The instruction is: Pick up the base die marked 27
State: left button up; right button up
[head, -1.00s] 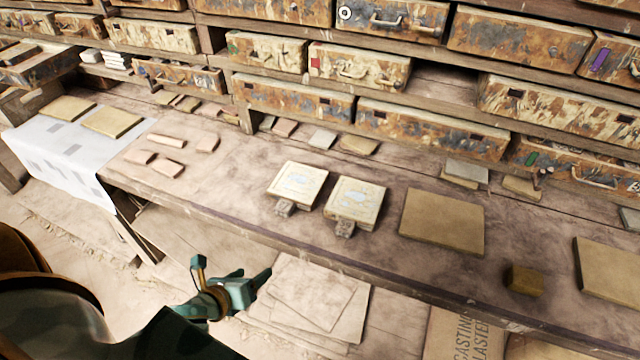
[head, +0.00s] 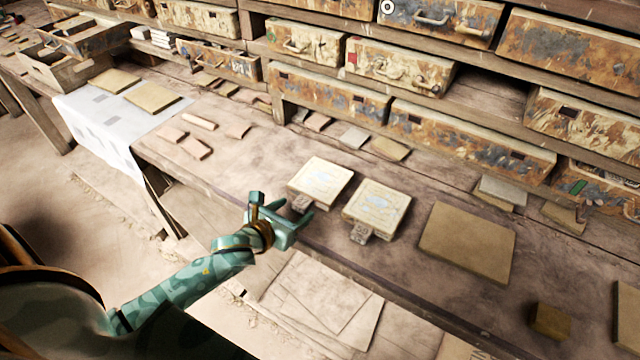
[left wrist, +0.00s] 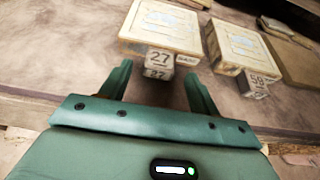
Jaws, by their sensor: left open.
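The die marked 27 is a cream square block with a small grey numbered tab at its front. It lies on the bench in the head view (head: 321,182), left of a similar die (head: 378,206). In the left wrist view the die (left wrist: 163,25) has its 27 tab (left wrist: 159,60) facing me, with a small label beside the tab. The other die (left wrist: 240,45) has a tab that appears to read 59. My left gripper (head: 306,222) is open and empty at the bench's front edge. In the left wrist view its fingers (left wrist: 158,80) point toward the 27 tab, apart from it.
The wooden bench (head: 262,165) has flat tan boards (head: 468,243) to the right and small terracotta pieces (head: 197,148) to the left. A small brown block (head: 550,321) sits near the front edge. Rusty drawers (head: 330,95) line the back. Sheets lie below the bench.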

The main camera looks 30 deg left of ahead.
aim_at(300, 205)
pick_arm(q)
jog(key=x, duration=0.3)
jog(key=shift+w+b, duration=0.25)
jog(key=shift+b, duration=0.05)
jog(key=c, duration=1.3)
jog(key=shift+r, duration=0.15)
grip_shut()
